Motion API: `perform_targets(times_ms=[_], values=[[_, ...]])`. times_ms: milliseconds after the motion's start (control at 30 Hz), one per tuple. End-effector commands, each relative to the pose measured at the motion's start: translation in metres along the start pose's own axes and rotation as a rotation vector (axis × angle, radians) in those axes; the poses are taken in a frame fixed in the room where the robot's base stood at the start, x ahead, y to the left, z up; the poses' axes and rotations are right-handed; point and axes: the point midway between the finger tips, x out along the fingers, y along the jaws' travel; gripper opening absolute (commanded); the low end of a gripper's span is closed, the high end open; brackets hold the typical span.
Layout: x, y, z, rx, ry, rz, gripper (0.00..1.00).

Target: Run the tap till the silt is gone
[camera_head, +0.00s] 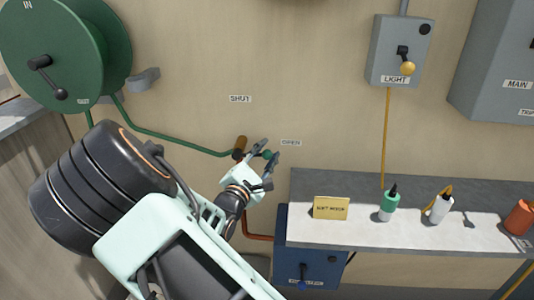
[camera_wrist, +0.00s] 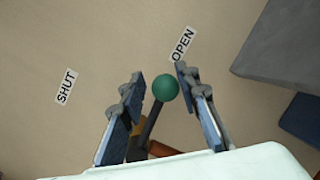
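The tap (camera_head: 240,146) is a brass-brown fitting on the wall, with a green pipe running into it from the left. Its dark lever ends in a green ball knob (camera_head: 268,154), also seen in the wrist view (camera_wrist: 165,88). The lever points to the side of the "OPEN" label (camera_head: 291,142); the "SHUT" label (camera_head: 240,99) is up and left. My gripper (camera_head: 264,165) is open, its two fingers on either side of the knob with small gaps showing in the wrist view (camera_wrist: 160,80). No water or silt is visible; the outlet is hidden.
A green hose reel (camera_head: 35,35) is at upper left. A grey shelf (camera_head: 365,225) at right bears a yellow sign (camera_head: 331,208), bottles (camera_head: 389,205) and an orange container (camera_head: 519,217). A blue box (camera_head: 320,268) sits below. A light switch box (camera_head: 398,50) hangs above.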

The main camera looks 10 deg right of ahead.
Motion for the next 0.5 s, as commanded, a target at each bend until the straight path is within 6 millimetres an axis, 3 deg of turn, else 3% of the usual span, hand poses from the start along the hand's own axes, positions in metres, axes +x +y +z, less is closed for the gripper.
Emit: perform_targets(times_ms=[333, 500], values=[[-0.001, 0.000, 0.000, 0.001, 0.000, 0.000, 0.39], [-0.018, 0.001, -0.001, 0.001, 0.004, 0.000, 0.39]])
